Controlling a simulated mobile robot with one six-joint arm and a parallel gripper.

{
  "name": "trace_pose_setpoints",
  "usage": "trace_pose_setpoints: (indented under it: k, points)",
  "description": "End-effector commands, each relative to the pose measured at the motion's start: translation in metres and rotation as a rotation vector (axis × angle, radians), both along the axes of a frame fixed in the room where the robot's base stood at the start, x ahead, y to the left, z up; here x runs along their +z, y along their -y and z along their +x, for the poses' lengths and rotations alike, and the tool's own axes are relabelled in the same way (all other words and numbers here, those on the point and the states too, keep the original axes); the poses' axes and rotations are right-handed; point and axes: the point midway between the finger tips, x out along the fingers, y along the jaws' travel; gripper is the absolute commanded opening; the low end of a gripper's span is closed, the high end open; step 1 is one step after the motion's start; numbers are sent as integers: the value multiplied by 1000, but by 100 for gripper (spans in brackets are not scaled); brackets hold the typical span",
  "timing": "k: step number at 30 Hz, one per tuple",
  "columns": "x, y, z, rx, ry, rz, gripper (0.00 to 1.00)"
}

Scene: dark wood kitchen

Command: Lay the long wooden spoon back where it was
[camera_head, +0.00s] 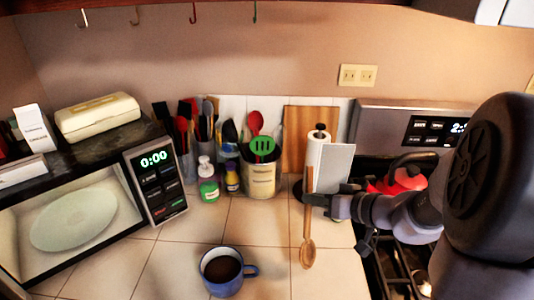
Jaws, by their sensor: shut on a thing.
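The long wooden spoon (307,249) hangs upright from my gripper (309,199), bowl end down, in front of the counter's right part. My gripper is shut on the spoon's handle. The handle's upper part shows above the jaws, in front of the paper towel roll (318,149). I cannot tell whether the bowl touches the tiles or is a little above them.
A blue mug (222,270) with dark liquid stands at the front. A utensil crock (260,179), a green bottle (208,183) and a cutting board (297,137) stand behind. The microwave (155,180) is left. A red kettle (400,182) sits on the stove at right. Middle tiles are clear.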

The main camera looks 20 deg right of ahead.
Motion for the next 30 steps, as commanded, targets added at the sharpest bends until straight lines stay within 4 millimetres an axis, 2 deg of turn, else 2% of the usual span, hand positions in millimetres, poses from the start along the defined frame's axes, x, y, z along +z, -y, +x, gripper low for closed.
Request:
trace_pose_setpoints:
  k: [3, 6, 9, 11, 15, 29, 30]
  points:
    - [-4, 9, 32, 2, 0, 0, 0]
    - [-5, 15, 50, 2, 0, 0, 0]
    - [-8, 17, 58, 1, -1, 0, 0]
    - [-15, 17, 59, 0, 0, 2, 0]
    - [-42, 17, 58, -1, -3, 2, 0]
    - [-45, 17, 58, 0, 1, -1, 0]
    - [-44, 17, 58, 0, 0, 0, 26]
